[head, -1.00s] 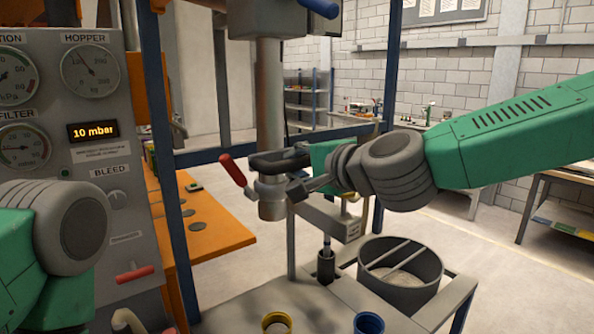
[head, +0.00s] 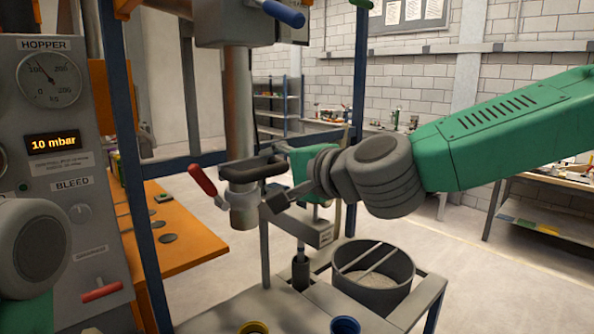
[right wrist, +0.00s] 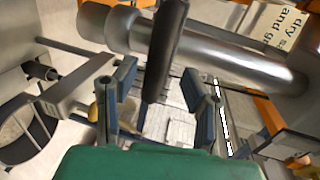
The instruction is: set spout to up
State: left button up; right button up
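A vertical grey metal spout pipe (head: 239,110) hangs left of centre in the head view, with a collar (head: 243,213) at its lower end. A dark handle bar (head: 257,166) stands out from the pipe toward my right gripper (head: 284,188). A red-gripped lever (head: 203,180) sits on the pipe's left side. In the right wrist view the pipe (right wrist: 215,65) runs across the top. The dark bar (right wrist: 164,55) reaches down between the spread fingers of my right gripper (right wrist: 160,92), with gaps on both sides. My left gripper is out of view.
A gauge panel (head: 62,135) reading 10 mbar stands at left, beside an orange bench (head: 180,240). Below the pipe are a round dark bin (head: 372,290), a steel frame table (head: 215,308), and yellow (head: 253,328) and blue (head: 345,326) rimmed cups. Blue posts (head: 140,170) flank the pipe.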

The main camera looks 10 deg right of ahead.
jog(key=v, duration=0.9)
jog(key=shift+d, duration=0.15)
jog(key=shift+s+r, duration=0.1)
jog(key=shift+s, duration=0.05)
jog(key=s+d+f+n+g+h+b, duration=0.1)
jog(key=s+f+g+b, duration=0.1)
jog(key=f, duration=1.1)
jog(key=s+d+f+n+g+h+b, duration=0.2)
jog(key=f, duration=1)
jog(key=s+d+f+n+g+h+b, duration=0.1)
jog(key=s+f+b, duration=0.15)
jog(key=f, duration=1.05)
jog(key=s+d+f+n+g+h+b, duration=0.1)
jog(key=s+d+f+n+g+b, duration=0.1)
jog(key=s+d+f, duration=0.3)
jog(key=s+d+f+n+g+h+b, duration=0.2)
jog(key=s+d+f, duration=0.4)
jog(key=s+f, duration=0.4)
jog(key=s+d+f+n+g+h+b, duration=0.2)
jog(key=s+d+f, duration=0.4)
jog(key=f, duration=0.8)
jog(key=shift+s+n+g+b, duration=0.5)
jog(key=shift+s+n+b, duration=0.2)
jog(key=shift+s+b, duration=0.45)
